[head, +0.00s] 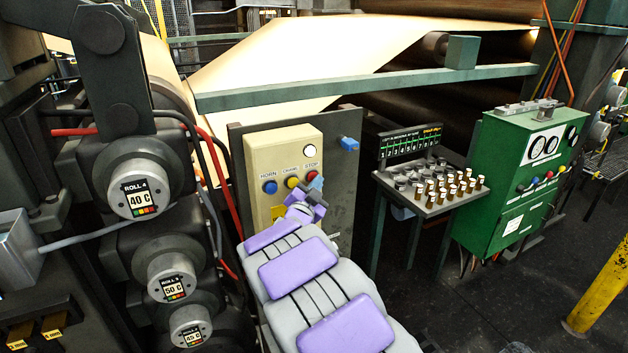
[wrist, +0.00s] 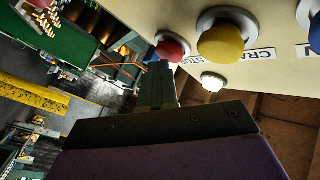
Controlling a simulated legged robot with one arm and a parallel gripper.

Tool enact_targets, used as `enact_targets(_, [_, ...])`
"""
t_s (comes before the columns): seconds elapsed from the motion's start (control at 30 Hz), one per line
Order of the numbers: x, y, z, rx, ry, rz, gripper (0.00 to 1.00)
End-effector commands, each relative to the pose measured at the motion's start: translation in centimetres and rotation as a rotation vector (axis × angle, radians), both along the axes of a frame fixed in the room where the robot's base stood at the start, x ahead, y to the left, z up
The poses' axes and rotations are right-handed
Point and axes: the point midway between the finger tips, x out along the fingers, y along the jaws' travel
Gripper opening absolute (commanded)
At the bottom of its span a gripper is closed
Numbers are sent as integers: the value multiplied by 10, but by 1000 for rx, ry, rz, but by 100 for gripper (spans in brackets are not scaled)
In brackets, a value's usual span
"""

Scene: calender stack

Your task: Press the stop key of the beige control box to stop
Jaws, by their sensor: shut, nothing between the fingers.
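The beige control box (head: 283,150) stands on a dark panel in the head view. It has a blue HORN key (head: 270,187), a yellow CRAWL key (head: 292,182) and a red STOP key (head: 312,176). A white round lamp (head: 309,150) sits above them. My gripper (head: 317,186) is shut and empty, just below the red key in the picture. In the wrist view the shut fingers (wrist: 158,72) end close to the red STOP key (wrist: 170,48), with the yellow key (wrist: 220,42) to the right. I cannot tell whether they touch.
A blue handle (head: 348,143) is on the panel right of the box. A stand with several small jars (head: 440,190) and a green cabinet (head: 520,185) are further right. Rolls with gauges (head: 140,198) are close on the left. A yellow post (head: 602,285) stands at the right.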

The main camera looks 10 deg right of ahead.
Motion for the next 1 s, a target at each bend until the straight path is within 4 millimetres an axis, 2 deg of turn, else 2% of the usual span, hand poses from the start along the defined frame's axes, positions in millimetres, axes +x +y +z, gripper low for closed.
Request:
enact_targets(0.33, [-16, -4, 0, 0, -2, 1, 0])
enact_targets(0.77, [-19, -5, 0, 0, 0, 0, 0])
enact_targets(1.0, [-37, -11, -1, 0, -2, 0, 0])
